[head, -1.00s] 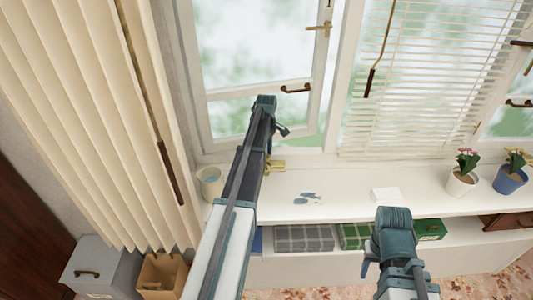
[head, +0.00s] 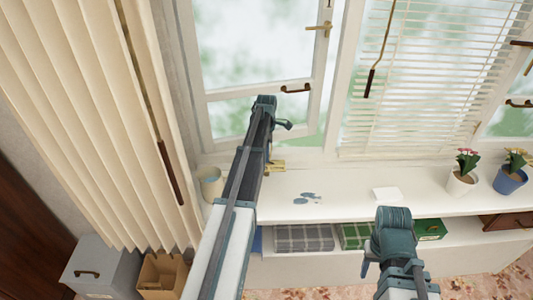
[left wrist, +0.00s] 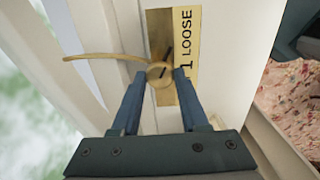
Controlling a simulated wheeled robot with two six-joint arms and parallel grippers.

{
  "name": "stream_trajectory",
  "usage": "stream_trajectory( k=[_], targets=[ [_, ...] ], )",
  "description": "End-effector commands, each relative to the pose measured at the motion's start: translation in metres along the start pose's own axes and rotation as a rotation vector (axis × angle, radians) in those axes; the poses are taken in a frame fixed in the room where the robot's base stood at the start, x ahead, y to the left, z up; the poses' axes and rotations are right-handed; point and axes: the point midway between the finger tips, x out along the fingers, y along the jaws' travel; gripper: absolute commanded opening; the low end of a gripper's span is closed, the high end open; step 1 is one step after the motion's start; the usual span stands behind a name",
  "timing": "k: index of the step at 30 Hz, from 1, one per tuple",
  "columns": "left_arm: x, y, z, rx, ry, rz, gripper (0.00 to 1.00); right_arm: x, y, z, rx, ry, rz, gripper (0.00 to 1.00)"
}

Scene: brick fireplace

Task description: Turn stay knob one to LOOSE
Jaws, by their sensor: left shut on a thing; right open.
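The stay knob one (left wrist: 159,72) is a small round brass knob on a brass plate (left wrist: 160,25) marked "1" and "LOOSE". A short dark line beside the knob slants up and to the right; I cannot tell whether it lines up with LOOSE. My left gripper (left wrist: 158,77) is shut on the knob, with one blue finger on each side. In the head view the brass fitting (head: 277,166) shows on the sill beside my left arm, which hides the fingers. My right gripper (head: 367,268) is open, low in front of the shelf, mostly hidden by its wrist.
A casement window (head: 250,95) with a brown handle (head: 295,89) stands above the sill. A pale cup (head: 211,185) is left of my left arm. A white block (head: 387,194) and two flowerpots (head: 462,182) stand to the right. A thin brass rod (left wrist: 100,57) runs left from the knob.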

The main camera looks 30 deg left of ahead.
Motion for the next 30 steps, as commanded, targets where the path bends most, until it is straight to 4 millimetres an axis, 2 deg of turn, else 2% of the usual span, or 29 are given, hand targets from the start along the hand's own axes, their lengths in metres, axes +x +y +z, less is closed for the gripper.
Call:
stream_trajectory(
  k=[12, 13, 18, 30],
  targets=[
    [0.0000, 0.0000, 0.0000, -0.008, 0.000, 0.000, 0.00, 0.0000, 0.0000, 0.0000, 0.000, 0.000, 0.000, 0.50],
    [0.0000, 0.0000, -0.0001, -0.008, 0.000, 0.000, 0.46, 0.0000, 0.0000, 0.0000, 0.000, 0.000, 0.000, 0.50],
    [0.0000, 0.0000, -0.0001, -0.008, 0.000, 0.000, 0.74, 0.0000, 0.0000, 0.0000, 0.000, 0.000, 0.000, 0.50],
    [-0.0032, 0.0001, 0.0000, -0.007, 0.000, 0.000, 0.74, -0.0032, 0.0003, 0.0002, 0.000, 0.000, 0.000, 0.50]
  ],
)
